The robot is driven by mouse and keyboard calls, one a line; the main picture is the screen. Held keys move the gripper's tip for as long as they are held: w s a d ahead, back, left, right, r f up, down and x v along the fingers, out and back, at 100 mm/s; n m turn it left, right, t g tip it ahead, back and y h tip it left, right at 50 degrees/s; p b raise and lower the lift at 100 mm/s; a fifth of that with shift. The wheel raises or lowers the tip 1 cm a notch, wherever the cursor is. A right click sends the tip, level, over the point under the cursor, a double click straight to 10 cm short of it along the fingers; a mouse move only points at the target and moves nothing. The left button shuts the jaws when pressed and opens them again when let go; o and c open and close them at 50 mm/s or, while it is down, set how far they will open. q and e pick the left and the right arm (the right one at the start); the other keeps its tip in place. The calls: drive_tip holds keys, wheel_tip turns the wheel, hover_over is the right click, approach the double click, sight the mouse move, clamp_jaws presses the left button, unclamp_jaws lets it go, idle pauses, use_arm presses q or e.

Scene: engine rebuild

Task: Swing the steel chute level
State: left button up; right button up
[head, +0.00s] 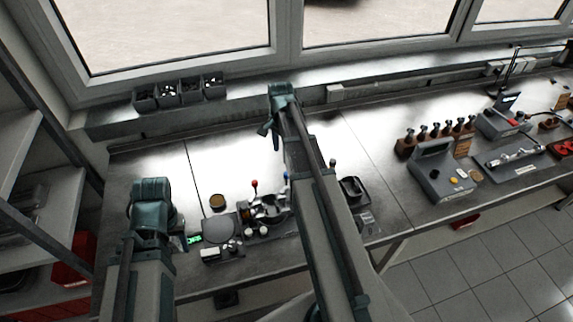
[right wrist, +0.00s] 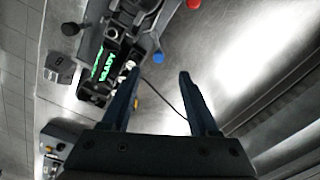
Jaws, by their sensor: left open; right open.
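A small bench machine (head: 262,222) stands on the near part of the bench, with a red-knobbed lever (head: 254,184) and a blue knob (head: 287,176). A bright, curved metal part (head: 268,207) on it may be the steel chute; its tilt is unclear. My right arm partly covers the machine. My right gripper (head: 269,132) is beyond the machine, above the bench. In the right wrist view its open, empty fingers (right wrist: 158,78) point towards the machine, apart from the blue knob (right wrist: 158,58). My left gripper (head: 148,190) is left of the machine; its fingertips are hard to make out.
Small bins (head: 178,92) sit on the window ledge. A black tray (head: 352,188) lies right of my right arm. Further right are a grey unit (head: 440,172) and a row of dark-topped pegs (head: 437,131). The back of the bench left of my right arm is clear.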

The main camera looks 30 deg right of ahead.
sight(286, 173)
drive_tip(key=shift+m, duration=0.5)
drive_tip(key=f+b, duration=0.4)
drive_tip(key=d+f+b, duration=0.1)
drive_tip(key=f+b, duration=0.8)
drive_tip(key=b, duration=0.1)
drive_tip(key=shift+w+d+f, duration=0.1)
drive_tip(key=shift+d+f, duration=0.05)
drive_tip(key=shift+d, duration=0.25)
drive_tip(key=shift+c, duration=0.3)
clamp_jaws()
